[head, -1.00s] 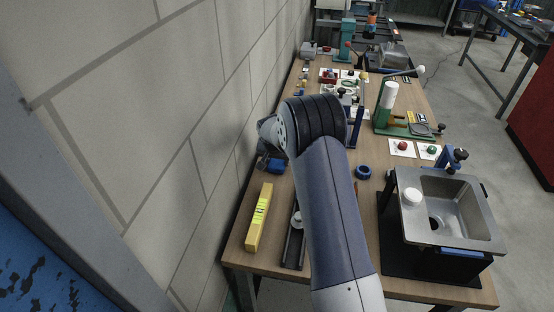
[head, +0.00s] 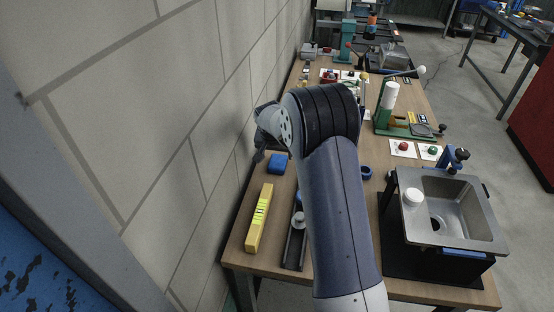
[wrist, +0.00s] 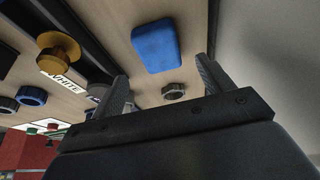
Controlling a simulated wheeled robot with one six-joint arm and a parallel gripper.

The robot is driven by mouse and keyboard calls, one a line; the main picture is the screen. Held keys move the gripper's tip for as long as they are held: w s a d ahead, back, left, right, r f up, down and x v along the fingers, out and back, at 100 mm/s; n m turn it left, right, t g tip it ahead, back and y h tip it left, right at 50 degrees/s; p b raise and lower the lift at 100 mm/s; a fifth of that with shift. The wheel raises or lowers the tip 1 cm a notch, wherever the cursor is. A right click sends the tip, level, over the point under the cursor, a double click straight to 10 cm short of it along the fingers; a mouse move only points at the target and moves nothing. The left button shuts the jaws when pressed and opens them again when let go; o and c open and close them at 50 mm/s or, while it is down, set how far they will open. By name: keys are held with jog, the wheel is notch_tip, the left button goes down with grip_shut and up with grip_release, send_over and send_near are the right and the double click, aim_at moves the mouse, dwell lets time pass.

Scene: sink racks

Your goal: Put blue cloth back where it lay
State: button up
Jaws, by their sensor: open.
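A blue, soft-edged block that looks like the blue cloth (head: 277,163) lies on the wooden table near the wall, behind the yellow bar. It also shows in the wrist view (wrist: 157,46), flat on the wood, with bare table around it. My gripper (wrist: 163,76) is open, with its fingers apart and nothing between them. The blue cloth lies beyond the fingertips, apart from them. In the head view my gripper (head: 259,154) is partly hidden by my wrist and sits just left of the cloth, by the wall.
A yellow bar (head: 259,218) and a dark narrow tray (head: 295,245) lie in front. A sink (head: 455,208) with a white round piece (head: 413,196) stands at right. A dark nut (wrist: 173,91) lies near the fingers.

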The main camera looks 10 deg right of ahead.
aim_at(278, 160)
jog(key=v, duration=0.6)
jog(key=shift+r, duration=0.3)
jog(key=shift+s, duration=0.15)
jog(key=p+x, duration=0.1)
jog(key=x, duration=1.1)
jog(key=shift+r, duration=1.25)
